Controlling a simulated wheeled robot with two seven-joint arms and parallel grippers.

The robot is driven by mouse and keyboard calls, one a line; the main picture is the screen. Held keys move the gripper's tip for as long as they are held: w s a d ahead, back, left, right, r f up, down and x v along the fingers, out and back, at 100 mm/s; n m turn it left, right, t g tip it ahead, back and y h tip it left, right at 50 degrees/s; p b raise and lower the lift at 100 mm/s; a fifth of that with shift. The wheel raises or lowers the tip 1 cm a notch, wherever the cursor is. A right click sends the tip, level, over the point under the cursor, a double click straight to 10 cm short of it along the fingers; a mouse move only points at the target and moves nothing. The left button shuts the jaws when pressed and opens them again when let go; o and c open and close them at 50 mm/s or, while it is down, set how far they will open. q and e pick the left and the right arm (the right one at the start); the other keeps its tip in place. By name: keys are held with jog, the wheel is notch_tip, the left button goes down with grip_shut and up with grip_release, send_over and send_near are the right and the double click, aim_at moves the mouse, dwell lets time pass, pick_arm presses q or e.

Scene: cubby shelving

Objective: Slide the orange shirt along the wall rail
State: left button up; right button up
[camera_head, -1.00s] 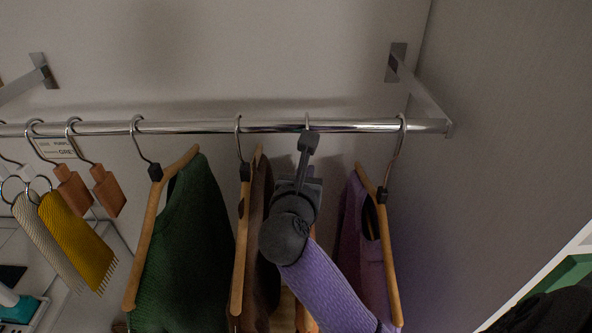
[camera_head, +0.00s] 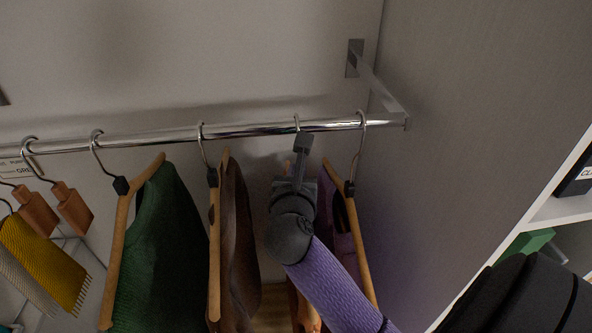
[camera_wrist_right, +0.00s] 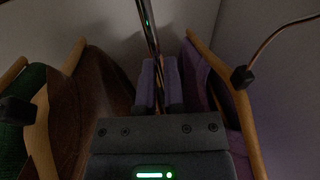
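The orange shirt (camera_head: 309,318) is mostly hidden behind my right arm; only a strip shows low in the head view. Its hanger hook (camera_head: 297,122) hangs on the chrome wall rail (camera_head: 250,130). My right gripper (camera_head: 303,143) is at that hook, just below the rail, and appears shut on the hanger. In the right wrist view the two fingers (camera_wrist_right: 160,85) are close together with a narrow gap; the rail (camera_wrist_right: 151,40) runs up from between them. The shirt itself cannot be made out there. My left gripper is not in view.
A purple garment (camera_head: 343,222) hangs close to the right, near the rail's end bracket (camera_head: 380,90) and side wall. A brown garment (camera_head: 238,240) and a green one (camera_head: 160,245) hang to the left. A wider stretch of bare rail lies left of the held hook.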

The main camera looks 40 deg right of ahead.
jog(key=o, duration=0.4)
